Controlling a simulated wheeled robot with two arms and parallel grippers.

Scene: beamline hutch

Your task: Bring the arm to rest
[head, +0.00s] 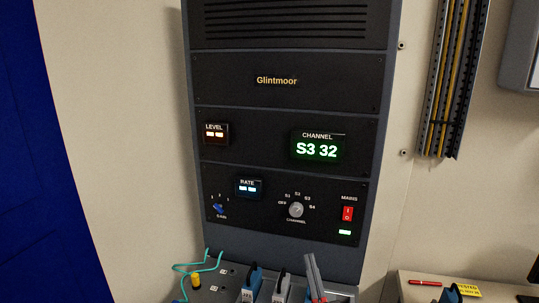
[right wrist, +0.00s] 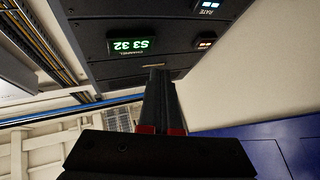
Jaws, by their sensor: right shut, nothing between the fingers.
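My right gripper (head: 311,259) shows at the bottom of the head view, in front of the lower part of the dark equipment rack (head: 365,110). Its two grey fingers lie together, with red at their bases, and nothing is between them. In the right wrist view the shut fingers (right wrist: 156,70) point toward the rack front, which appears upside down there. I cannot tell how far the tips are from the rack. My left gripper is in neither view.
The rack has a green channel display (head: 318,147) reading S3 32, a channel knob (head: 296,210) and a red mains switch (head: 348,213). A sloping panel below carries a teal cable (head: 205,262) and blue connectors (head: 252,283). A bench (head: 405,290) with a red pen (head: 425,283) stands right.

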